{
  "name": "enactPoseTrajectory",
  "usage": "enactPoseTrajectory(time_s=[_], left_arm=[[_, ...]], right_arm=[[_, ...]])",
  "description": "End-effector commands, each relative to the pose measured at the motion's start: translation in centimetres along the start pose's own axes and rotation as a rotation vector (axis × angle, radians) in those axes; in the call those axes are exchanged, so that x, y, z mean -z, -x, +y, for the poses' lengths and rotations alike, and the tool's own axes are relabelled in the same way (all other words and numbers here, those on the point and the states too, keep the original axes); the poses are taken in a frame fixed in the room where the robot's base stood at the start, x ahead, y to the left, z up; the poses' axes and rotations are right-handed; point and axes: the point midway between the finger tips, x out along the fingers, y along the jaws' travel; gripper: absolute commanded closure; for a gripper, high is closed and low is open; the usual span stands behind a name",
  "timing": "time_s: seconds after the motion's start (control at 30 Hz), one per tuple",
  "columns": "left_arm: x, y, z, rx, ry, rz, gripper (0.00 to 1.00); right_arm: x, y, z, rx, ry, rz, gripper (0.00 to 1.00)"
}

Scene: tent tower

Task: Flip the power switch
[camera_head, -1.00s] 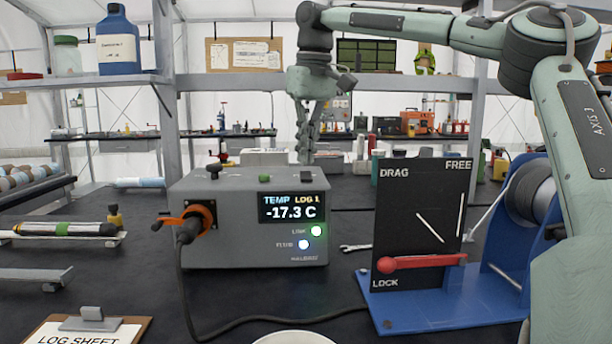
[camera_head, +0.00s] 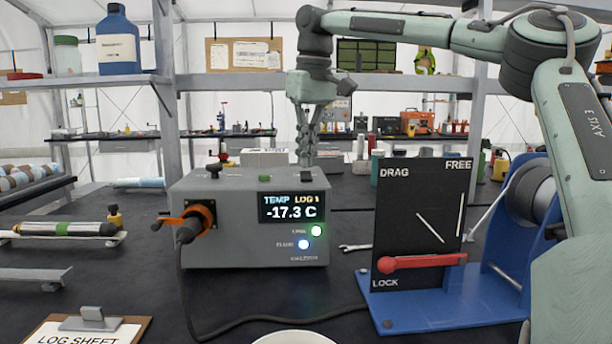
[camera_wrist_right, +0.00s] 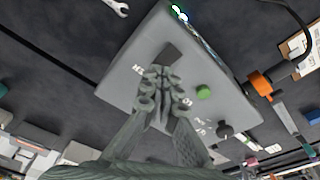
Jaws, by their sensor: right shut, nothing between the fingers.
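A grey instrument box (camera_head: 222,243) with a lit display reading -17.3 C stands on the dark table. On its top are a black knob (camera_head: 213,171), a green button (camera_head: 264,178) and a dark switch (camera_head: 307,176) at the right. The dark switch (camera_wrist_right: 173,53) and green button (camera_wrist_right: 204,92) also show in the right wrist view. My right gripper (camera_head: 306,163) is shut and empty, pointing down just above or behind the switch. In the wrist view its fingertips (camera_wrist_right: 160,72) are close to the switch; I cannot tell whether they touch. My left gripper is out of view.
A black cable with an orange connector (camera_head: 190,222) leaves the box's front. To the right stands a blue-based winch panel (camera_head: 415,190) with a red lever (camera_head: 420,262). A clipboard (camera_head: 60,330) lies front left. A wrench (camera_head: 355,247) lies between box and panel.

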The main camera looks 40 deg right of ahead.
Motion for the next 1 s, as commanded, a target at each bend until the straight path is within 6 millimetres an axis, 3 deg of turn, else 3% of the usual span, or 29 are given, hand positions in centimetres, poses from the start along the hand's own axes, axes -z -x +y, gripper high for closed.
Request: enactPoseTrajectory(time_s=[1.0], left_arm=[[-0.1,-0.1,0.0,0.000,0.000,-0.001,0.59]], right_arm=[[-0.3,-1.6,0.0,0.001,0.000,-0.001,1.00]])
